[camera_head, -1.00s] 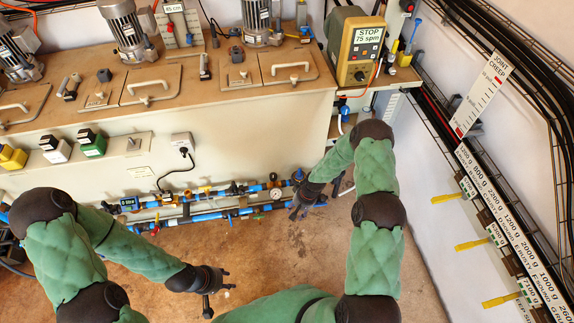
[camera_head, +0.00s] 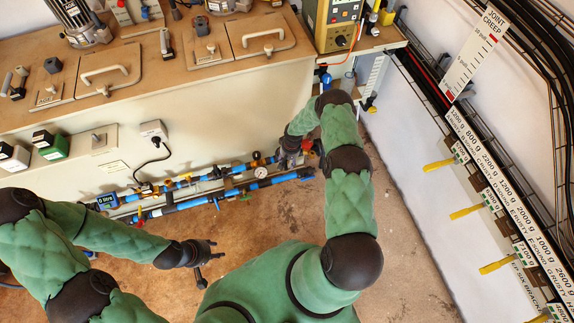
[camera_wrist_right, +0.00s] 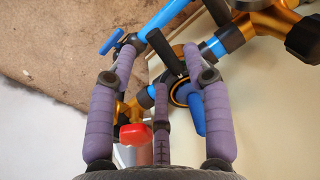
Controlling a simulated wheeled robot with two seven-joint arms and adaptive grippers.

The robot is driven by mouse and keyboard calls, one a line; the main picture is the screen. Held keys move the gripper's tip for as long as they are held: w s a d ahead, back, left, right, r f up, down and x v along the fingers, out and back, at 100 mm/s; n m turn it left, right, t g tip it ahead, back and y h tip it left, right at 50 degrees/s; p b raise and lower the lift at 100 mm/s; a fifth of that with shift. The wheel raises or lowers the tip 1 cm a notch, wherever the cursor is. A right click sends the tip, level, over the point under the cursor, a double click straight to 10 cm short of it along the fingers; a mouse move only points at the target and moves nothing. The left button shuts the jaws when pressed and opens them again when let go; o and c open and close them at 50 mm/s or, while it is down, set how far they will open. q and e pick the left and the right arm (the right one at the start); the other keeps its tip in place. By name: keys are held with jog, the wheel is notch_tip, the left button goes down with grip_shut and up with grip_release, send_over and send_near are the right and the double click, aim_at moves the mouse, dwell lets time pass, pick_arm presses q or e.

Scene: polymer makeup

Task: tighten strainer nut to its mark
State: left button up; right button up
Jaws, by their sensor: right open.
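My right gripper (camera_head: 289,158) is at the right end of the blue pipe run, just right of the round gauge (camera_head: 261,173). In the right wrist view its purple fingers (camera_wrist_right: 160,62) are spread apart and empty. Between and beyond them is a brass-ringed fitting (camera_wrist_right: 181,94) with blue and dark parts, partly hidden by the fingers. A brass body (camera_wrist_right: 268,24) with a dark cap (camera_wrist_right: 304,40) lies beyond at upper right. I cannot tell which part is the strainer nut, and no mark is readable. My left gripper (camera_head: 208,262) is over the floor, its jaw state unclear.
A red knob (camera_wrist_right: 134,134) on a brass valve and a blue lever (camera_wrist_right: 112,42) are close to the right fingers. The parallel blue pipes (camera_head: 180,193) run along the bench wall. Bare floor (camera_head: 240,225) lies in front. A Joint Creep scale (camera_head: 473,50) is on the right wall.

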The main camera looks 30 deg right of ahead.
jog(key=shift+a+f+b, duration=0.1)
jog(key=shift+f+b, duration=0.25)
jog(key=shift+f, duration=0.85)
pick_arm(q)
jog(key=shift+f, duration=0.55)
